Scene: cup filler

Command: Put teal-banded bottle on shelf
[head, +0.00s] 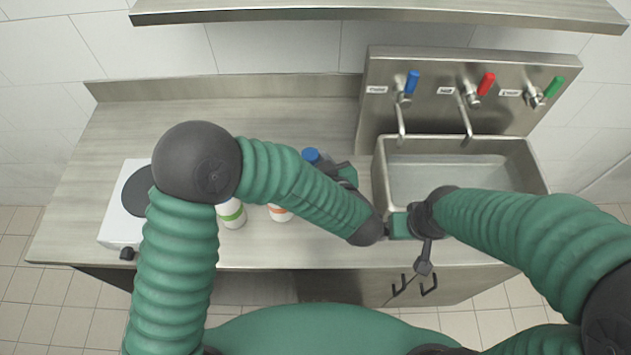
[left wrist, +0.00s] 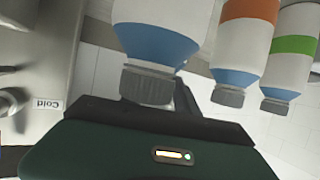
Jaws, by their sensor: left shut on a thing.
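A white bottle with a blue end (head: 312,155) is held by my left gripper (head: 346,174) above the counter, just left of the sink. In the left wrist view the same bottle (left wrist: 155,40) shows a white body, a blue shoulder and a grey cap at the dark fingers (left wrist: 150,108). No teal band can be made out, as part of the bottle is cut off or hidden. The steel shelf (head: 380,12) runs along the top of the head view, well above and beyond the gripper. My right gripper (head: 423,258) is near the counter's front edge, its opening unclear.
An orange-banded bottle (head: 280,213) and a green-banded bottle (head: 232,213) stand on the counter (head: 300,110), partly behind my left arm. A hot plate (head: 125,210) is at left. The sink (head: 460,175) and taps with coloured handles (head: 487,84) are at right. The back counter is clear.

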